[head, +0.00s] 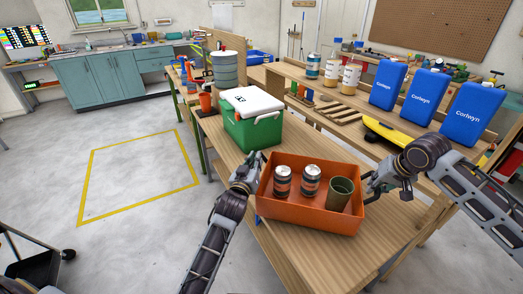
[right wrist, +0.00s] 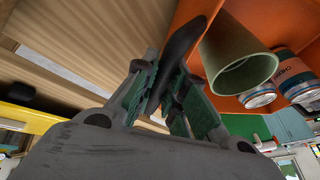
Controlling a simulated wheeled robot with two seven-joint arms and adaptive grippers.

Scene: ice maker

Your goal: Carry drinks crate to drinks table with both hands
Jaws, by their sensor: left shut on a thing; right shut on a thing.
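The orange drinks crate (head: 310,217) is at the near end of a wooden table (head: 385,232) in the head view. It holds two dark-banded cans (head: 283,181) (head: 311,180) and a green cup (head: 340,194), all upright. I cannot tell whether its base touches the table. My left gripper (head: 250,172) is shut at the crate's left end; the gripped part is hidden. My right gripper (head: 374,186) is shut at the right end. In the right wrist view, its fingers (right wrist: 172,85) close around a dark handle-like piece (right wrist: 184,50) beside the orange crate wall (right wrist: 225,98).
A green cooler with a white lid (head: 252,118) stands on the table behind the crate. A second bench at the right holds blue jugs (head: 427,97), jars and a yellow item (head: 388,136). Open floor with a yellow-taped rectangle (head: 140,175) lies at the left.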

